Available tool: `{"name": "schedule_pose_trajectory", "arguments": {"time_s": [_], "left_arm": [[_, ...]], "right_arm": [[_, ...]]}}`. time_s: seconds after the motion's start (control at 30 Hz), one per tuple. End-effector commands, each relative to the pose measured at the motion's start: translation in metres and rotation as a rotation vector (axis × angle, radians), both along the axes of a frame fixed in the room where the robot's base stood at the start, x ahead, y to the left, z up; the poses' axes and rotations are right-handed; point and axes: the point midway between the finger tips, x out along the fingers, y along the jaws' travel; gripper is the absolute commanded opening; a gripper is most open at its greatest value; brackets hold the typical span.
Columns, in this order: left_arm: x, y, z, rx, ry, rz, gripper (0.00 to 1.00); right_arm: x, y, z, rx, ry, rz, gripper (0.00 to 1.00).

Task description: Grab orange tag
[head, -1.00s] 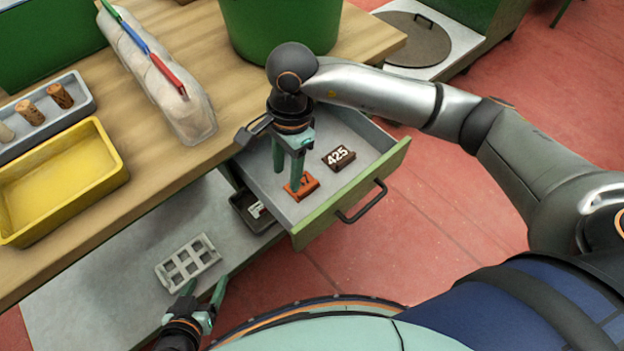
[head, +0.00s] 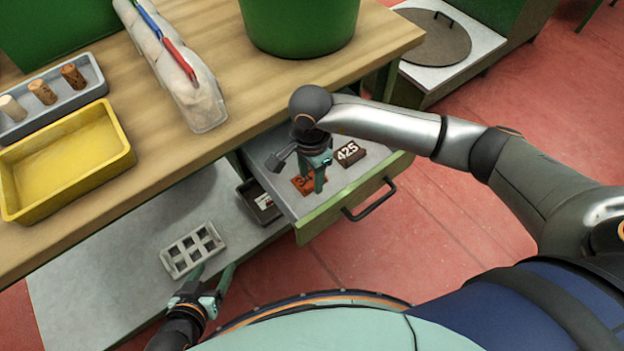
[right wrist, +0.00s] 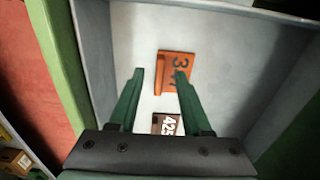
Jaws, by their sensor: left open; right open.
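The orange tag (head: 302,183) lies flat in the open drawer (head: 329,215), partly hidden by my right gripper in the head view. In the right wrist view the orange tag (right wrist: 175,70) shows dark digits and lies between and just beyond the fingertips. My right gripper (right wrist: 158,75) is open and empty, pointing down into the drawer; it also shows in the head view (head: 316,186). A dark brown tag marked 425 (head: 349,152) lies beside the orange one. My left gripper (head: 213,270) is open and empty, low near the grey slotted rack.
The grey slotted rack (head: 192,249) and a dark tray (head: 257,204) sit on the lower shelf. On the bench are a yellow tray (head: 122,157), a grey cork holder (head: 93,79), a clear bag (head: 203,112) and a green bucket (head: 300,25). The drawer walls surround my right gripper.

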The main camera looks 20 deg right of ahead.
Motion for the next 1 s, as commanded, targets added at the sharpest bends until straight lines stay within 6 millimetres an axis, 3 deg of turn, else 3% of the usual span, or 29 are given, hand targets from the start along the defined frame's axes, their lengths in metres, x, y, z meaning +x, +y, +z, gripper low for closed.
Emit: {"name": "schedule_pose_trajectory", "arguments": {"time_s": [0.17, 0.43, 0.87, 1.0], "left_arm": [[0.0, -0.001, -0.002, -0.001, 0.0, -0.001, 0.72], [0.0, -0.001, -0.002, -0.001, 0.0, -0.001, 0.72], [0.0, -0.001, -0.001, -0.002, 0.0, -0.002, 0.72], [0.0, -0.001, -0.001, -0.002, 0.0, -0.002, 0.72]], "right_arm": [[0.0, 0.001, -0.022, 0.002, 0.0, 0.0, 0.49], [0.0, 0.0, -0.024, 0.002, -0.002, 0.0, 0.49], [0.0, 0.0, -0.024, 0.002, -0.002, 0.0, 0.0], [0.0, 0.0, -0.024, 0.002, -0.002, 0.0, 0.0]]}}
